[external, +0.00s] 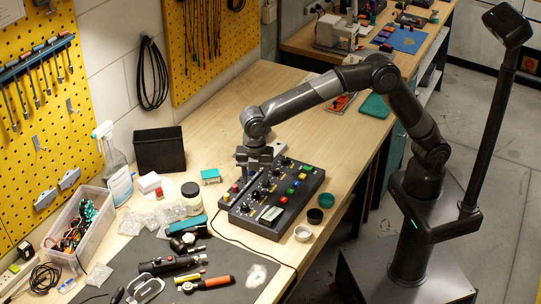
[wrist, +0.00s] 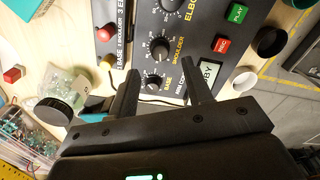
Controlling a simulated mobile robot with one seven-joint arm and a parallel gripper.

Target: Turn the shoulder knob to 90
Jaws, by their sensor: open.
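The black control panel (external: 243,209) lies on the wooden bench, with knobs, coloured buttons and a small display. In the wrist view, the shoulder knob (wrist: 160,48) is a round black knob with a white scale, its label beside it. It appears just beyond the fingertips of my gripper (wrist: 161,72), which is open and empty. The base knob (wrist: 153,82) appears between the fingers. The elbow knob (wrist: 171,5) is at the top edge. In the external view, my gripper (external: 254,163) is over the panel's far left part and hides some controls. I cannot tell whether the fingers touch anything.
Green (wrist: 236,12) and red (wrist: 222,45) buttons and a partly hidden display (wrist: 208,75) are right. A lidded jar (external: 191,198) stands left of the panel; small bowls (external: 303,233) stand right. Tools lie in front.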

